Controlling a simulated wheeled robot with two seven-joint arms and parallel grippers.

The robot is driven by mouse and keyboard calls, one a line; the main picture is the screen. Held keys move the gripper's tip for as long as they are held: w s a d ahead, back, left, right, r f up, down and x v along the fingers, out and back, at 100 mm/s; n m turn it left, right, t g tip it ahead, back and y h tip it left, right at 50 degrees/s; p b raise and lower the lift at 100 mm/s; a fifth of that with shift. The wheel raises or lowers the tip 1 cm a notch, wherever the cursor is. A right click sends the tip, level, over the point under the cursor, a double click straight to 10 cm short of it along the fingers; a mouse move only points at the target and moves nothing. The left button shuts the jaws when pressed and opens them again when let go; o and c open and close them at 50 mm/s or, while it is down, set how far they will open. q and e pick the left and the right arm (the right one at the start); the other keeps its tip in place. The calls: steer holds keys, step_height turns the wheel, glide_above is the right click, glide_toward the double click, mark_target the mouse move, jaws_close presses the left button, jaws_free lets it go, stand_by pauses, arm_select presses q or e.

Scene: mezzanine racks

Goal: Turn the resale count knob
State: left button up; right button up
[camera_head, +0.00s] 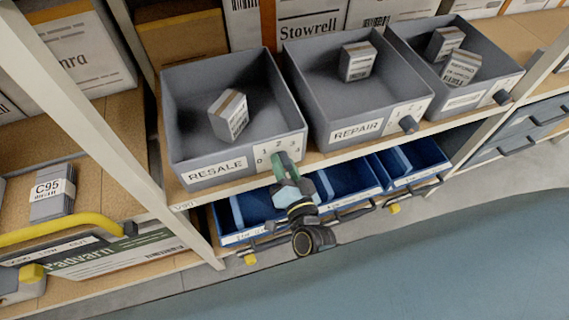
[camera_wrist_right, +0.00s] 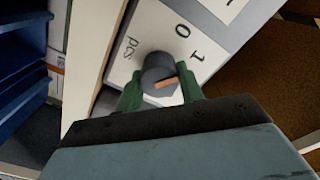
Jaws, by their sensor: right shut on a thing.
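The grey resale bin (camera_head: 185,128) stands on the rack shelf at the left of three bins, with a RESALE label (camera_head: 215,168) on its front. Its white dial plate (camera_head: 262,152) shows 0, 1, 2 and 3. My right gripper (camera_head: 284,165) covers the knob there in the head view. In the right wrist view the grey round knob (camera_wrist_right: 156,66) sits on the plate beside "pcs", near 0 and 1, with an orange mark on it. The green fingers of my right gripper (camera_wrist_right: 160,90) are shut on the knob, one at each side. My left gripper is out of view.
Blue bins (camera_head: 350,185) sit on the shelf below. A rack upright (camera_head: 110,160) stands left. The floor (camera_head: 430,260) in front is clear.

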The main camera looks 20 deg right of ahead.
steer(key=shift+m, duration=0.7)
steer(key=o, duration=1)
steer(key=s, duration=1.3)
steer(key=shift+s+d, duration=0.2)
